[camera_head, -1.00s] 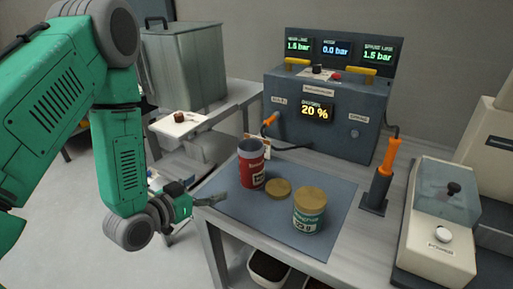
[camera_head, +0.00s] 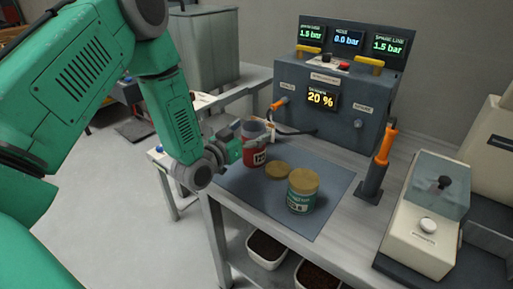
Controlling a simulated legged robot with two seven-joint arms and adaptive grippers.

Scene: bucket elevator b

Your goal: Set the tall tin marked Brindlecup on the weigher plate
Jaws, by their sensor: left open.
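The tall red tin (camera_head: 253,157) stands upright on the grey-blue mat at the left, its top open and dark. Its lettering is too small and partly covered to read. My left gripper (camera_head: 242,146) is open at the tin's left side, its fingers level with the upper half; I cannot tell whether they touch it. A gold lid (camera_head: 277,169) lies flat beside the tin. I cannot make out a weigher plate for certain. My right gripper is out of view.
A grey control panel (camera_head: 330,110) reading 20 % stands behind the mat (camera_head: 322,170). An orange-handled tool (camera_head: 384,150) stands upright in a holder. A cream device (camera_head: 425,215) sits at right. Bins of dark material (camera_head: 266,247) sit below the bench.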

